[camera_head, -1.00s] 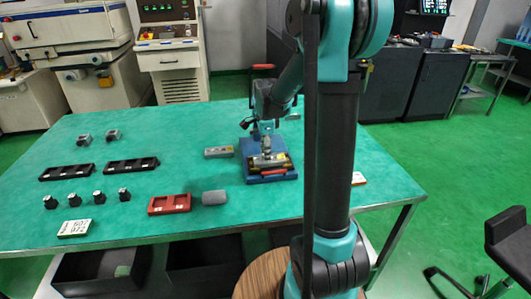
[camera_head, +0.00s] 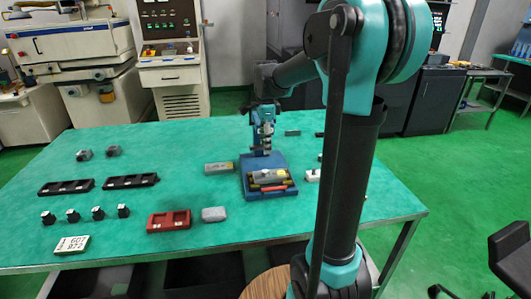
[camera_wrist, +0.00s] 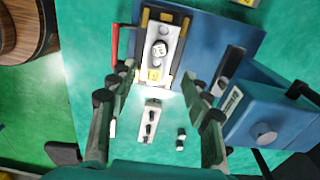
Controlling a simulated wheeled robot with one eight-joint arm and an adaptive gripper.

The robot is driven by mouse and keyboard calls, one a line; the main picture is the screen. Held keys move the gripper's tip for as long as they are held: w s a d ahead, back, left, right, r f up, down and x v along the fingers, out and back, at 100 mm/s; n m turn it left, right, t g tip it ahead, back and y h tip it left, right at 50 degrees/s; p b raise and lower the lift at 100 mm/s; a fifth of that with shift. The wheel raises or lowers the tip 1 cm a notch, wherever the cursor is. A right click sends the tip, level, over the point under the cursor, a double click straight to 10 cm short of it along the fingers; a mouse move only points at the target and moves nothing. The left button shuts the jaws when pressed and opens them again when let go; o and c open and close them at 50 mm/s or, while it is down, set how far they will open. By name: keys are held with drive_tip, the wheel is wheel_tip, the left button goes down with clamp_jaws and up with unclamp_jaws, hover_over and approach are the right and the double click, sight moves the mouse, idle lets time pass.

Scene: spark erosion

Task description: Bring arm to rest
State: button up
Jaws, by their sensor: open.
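My gripper (camera_head: 263,146) hangs above the green table, over the back part of the blue fixture (camera_head: 284,193). In the wrist view its two dark fingers stand wide apart, with nothing between them (camera_wrist: 160,88). The fixture's blue base also shows in the wrist view (camera_wrist: 205,40), with a light metal part (camera_wrist: 160,45) lying on it and a red bar at its side. My upper arm and column cover the right part of the table in the head view.
A red tray (camera_head: 169,221), a grey block (camera_head: 214,214), black trays (camera_head: 130,181) and several small black pieces (camera_head: 97,212) occupy the left of the table. A number plate (camera_head: 72,245) lies near the front edge. A blue box (camera_wrist: 265,118) stands beside the right finger.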

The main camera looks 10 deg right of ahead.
drive_tip(key=shift+r, duration=0.3)
